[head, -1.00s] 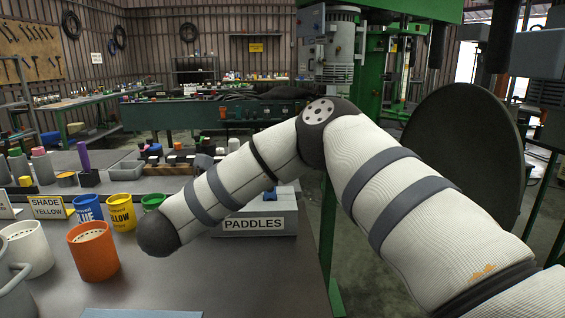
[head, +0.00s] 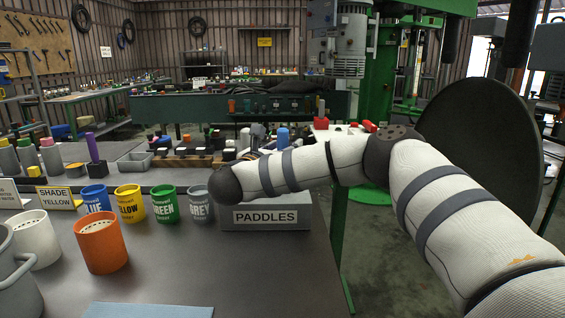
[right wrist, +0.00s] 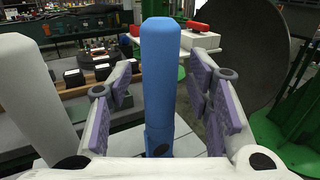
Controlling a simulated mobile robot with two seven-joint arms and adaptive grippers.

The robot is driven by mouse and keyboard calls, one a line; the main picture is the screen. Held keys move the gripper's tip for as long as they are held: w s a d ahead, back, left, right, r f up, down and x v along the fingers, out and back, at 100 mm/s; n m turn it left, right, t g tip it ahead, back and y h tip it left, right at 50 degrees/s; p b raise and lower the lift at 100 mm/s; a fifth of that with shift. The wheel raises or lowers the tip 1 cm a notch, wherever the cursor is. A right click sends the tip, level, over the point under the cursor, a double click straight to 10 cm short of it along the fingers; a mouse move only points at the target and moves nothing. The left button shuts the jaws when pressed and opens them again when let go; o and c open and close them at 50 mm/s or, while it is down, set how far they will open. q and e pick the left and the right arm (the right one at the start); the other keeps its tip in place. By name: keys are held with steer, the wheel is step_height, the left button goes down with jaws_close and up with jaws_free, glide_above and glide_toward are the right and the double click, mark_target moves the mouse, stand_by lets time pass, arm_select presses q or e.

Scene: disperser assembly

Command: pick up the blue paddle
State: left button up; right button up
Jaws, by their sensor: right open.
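The blue paddle shows as an upright, rounded blue handle in the right wrist view (right wrist: 160,85). In the head view its blue top (head: 282,137) stands up behind my right forearm. My right gripper (right wrist: 161,78) is open, with a purple-padded finger on each side of the blue handle and visible gaps between. In the head view my forearm covers most of the gripper. The grey box labelled PADDLES (head: 265,216) is below the forearm; the handle's lower end is hidden. My left gripper is not in view.
A whitish upright handle (right wrist: 32,100) stands left of the fingers in the wrist view. Blue, yellow, green and grey (head: 199,203) cups stand left of the box. An orange cup (head: 100,243) is nearer. The front tabletop is mostly clear.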

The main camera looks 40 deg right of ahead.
jaws_close()
